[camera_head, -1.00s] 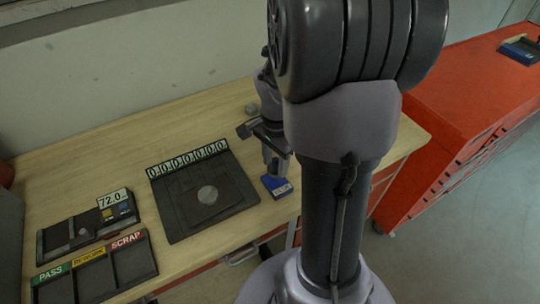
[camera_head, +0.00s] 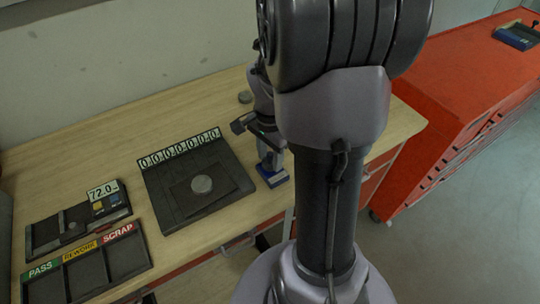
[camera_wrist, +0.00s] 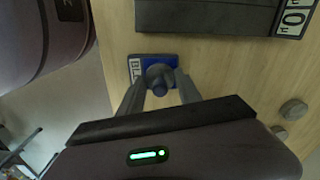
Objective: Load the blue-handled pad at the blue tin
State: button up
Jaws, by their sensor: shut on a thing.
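The blue tin (camera_head: 276,180) is a small blue box with a white label, standing on the wooden table near its front edge. In the wrist view its blue rim and label (camera_wrist: 135,70) show behind the fingers; the lettering is partly hidden. In the head view my gripper (camera_head: 270,160) is small, right above the tin.
A dark plate with a number strip (camera_head: 192,215) lies left of the tin. A gauge showing 72.0 (camera_head: 75,224) and a PASS/REWORK/SCRAP tray (camera_head: 92,268) are further left. Grey round pieces (camera_wrist: 293,109) lie nearby. A red cabinet (camera_head: 445,130) holding a blue-fronted tray (camera_head: 517,36) stands right.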

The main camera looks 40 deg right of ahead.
aim_at(270, 154)
jog(key=shift+f+b, duration=0.5)
jog(key=shift+f, duration=0.1)
dwell(1.1)
jog(key=shift+r, duration=0.15)
notch_tip(270, 154, up, 7)
jog(key=p, duration=0.6)
